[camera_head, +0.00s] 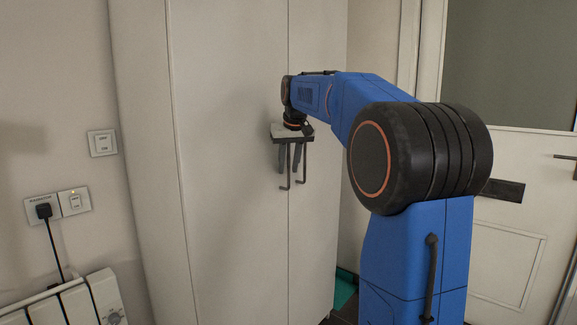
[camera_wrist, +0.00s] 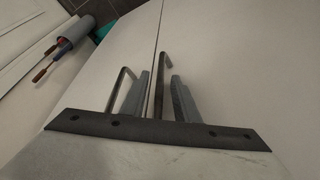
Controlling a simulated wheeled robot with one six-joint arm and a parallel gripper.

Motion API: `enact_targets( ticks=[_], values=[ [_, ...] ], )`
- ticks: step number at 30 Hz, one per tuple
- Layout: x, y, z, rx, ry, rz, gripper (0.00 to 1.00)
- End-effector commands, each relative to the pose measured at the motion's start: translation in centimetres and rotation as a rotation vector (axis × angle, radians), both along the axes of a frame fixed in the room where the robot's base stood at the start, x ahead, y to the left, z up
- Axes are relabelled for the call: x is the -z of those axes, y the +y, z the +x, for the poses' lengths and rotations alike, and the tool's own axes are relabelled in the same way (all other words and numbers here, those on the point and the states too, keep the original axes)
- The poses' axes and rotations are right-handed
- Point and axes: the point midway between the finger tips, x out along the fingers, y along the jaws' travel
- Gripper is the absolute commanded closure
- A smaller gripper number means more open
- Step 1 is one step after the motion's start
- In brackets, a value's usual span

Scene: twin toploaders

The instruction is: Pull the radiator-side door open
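The tall cream cabinet has two doors that look shut, meeting at a thin vertical seam. The radiator-side door (camera_head: 232,130) is the left one in the head view and shows on the right in the wrist view (camera_wrist: 235,70). Its dark bar handle (camera_head: 289,180) stands close to the seam and also shows in the wrist view (camera_wrist: 160,80). The other door's handle (camera_head: 303,165) is just right of it. My gripper (camera_head: 289,172) is open, with its fingers (camera_wrist: 160,76) on either side of the radiator-side handle. I cannot tell whether either finger touches it.
A white radiator (camera_head: 78,300) stands low at the left, below a plug (camera_head: 44,211) and wall switches (camera_head: 103,143). A pale door (camera_head: 510,200) with a letter slot is at the right. A teal object (camera_head: 345,290) lies low by the cabinet's right side.

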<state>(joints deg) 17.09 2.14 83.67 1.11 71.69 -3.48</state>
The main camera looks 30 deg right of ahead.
Motion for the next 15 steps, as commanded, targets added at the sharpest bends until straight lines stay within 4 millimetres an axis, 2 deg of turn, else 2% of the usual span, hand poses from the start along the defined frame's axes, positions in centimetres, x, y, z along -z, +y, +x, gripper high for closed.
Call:
enact_targets(
  ticks=[3,4,7,15],
  values=[
    [-0.02,0.0,-0.01,0.0,0.0,0.0,0.72],
    [-0.02,0.0,-0.01,0.0,0.0,0.0,0.77],
    [-0.03,0.0,-0.01,0.0,0.0,0.0,1.0],
    [-0.04,-0.03,-0.19,0.004,0.0,0.0,1.0]
  ],
)
